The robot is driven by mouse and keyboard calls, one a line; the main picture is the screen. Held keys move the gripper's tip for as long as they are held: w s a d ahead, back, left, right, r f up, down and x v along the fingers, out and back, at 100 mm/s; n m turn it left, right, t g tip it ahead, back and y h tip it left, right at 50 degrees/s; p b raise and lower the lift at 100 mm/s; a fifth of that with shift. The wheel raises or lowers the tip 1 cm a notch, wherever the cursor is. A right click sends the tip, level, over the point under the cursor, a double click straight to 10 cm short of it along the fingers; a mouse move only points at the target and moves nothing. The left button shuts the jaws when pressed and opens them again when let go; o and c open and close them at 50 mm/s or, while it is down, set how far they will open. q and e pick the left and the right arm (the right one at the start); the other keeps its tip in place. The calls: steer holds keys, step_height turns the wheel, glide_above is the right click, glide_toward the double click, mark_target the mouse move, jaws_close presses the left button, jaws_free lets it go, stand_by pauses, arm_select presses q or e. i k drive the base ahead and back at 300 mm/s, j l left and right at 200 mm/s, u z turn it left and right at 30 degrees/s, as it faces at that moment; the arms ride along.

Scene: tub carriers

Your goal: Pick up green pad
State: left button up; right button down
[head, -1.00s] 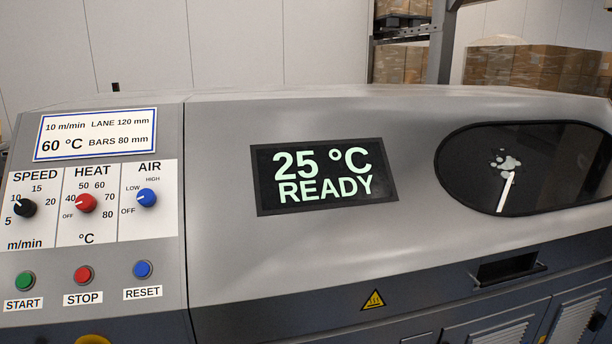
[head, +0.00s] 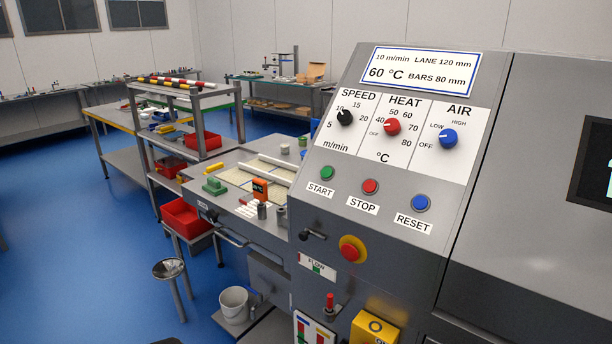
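A small green block-like object (head: 214,186), which may be the green pad, sits on the left part of the grey machine bed beyond the control panel. It looks stepped, with a raised upper part, and is small at this distance. Neither of my grippers is in view.
The control panel (head: 392,150) and machine housing fill the right side. An orange device (head: 260,190) stands on the bed. Red bins (head: 186,218), a stool (head: 168,268) and a white bucket (head: 234,302) stand nearby. Blue floor is clear at left.

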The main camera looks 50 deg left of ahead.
mark_target(213, 186)
steer(key=u, duration=2.25)
steer(key=z, duration=2.85)
steer(key=u, duration=2.8)
steer(key=i+j+u, duration=0.15)
